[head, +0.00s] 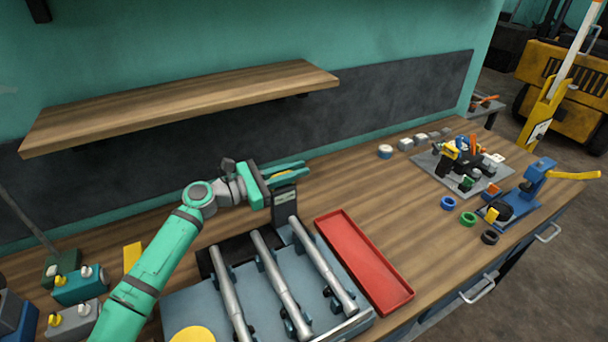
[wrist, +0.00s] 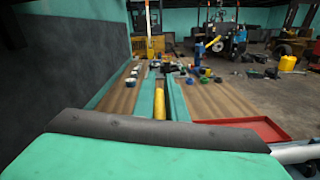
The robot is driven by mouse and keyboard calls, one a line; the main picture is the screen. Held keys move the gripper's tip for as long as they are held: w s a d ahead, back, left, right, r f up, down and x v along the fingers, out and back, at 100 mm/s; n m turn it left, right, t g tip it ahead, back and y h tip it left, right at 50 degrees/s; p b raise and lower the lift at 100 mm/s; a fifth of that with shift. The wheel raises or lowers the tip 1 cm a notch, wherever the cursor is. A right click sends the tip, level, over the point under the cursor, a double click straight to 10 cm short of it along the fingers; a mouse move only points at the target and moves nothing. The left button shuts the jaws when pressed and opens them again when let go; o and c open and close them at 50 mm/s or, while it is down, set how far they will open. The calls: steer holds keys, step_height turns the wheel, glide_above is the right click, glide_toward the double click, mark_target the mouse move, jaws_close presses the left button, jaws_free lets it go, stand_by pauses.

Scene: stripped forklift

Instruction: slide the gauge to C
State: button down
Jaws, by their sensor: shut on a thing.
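My gripper (head: 298,171) is at the far right end of the rod fixture, level and pointing right. In the wrist view its two green fingers (wrist: 161,84) are closed on a yellow piece (wrist: 160,104). In the head view a dark grey upright block (head: 285,203) with a small label stands just below the fingers. It appears to be the gauge, with the yellow piece as its top. The blue-grey fixture (head: 188,299) carries three silver rods (head: 277,280) side by side; the block is at the far end of the right rod. No letter C is readable.
A red tray (head: 365,262) lies right of the fixture. A wooden shelf (head: 185,103) hangs on the wall above. Small parts and a blue vise (head: 535,180) are at the right. Switch boxes (head: 80,285) stand at the left. The bench between tray and vise is mostly clear.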

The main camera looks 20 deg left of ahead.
steer(key=shift+w+r, duration=0.2)
steer(key=shift+w, duration=0.05)
steer(key=c, duration=1.8)
jaws_free()
steer(key=shift+w+d+f, duration=0.1)
steer(key=shift+w, duration=0.05)
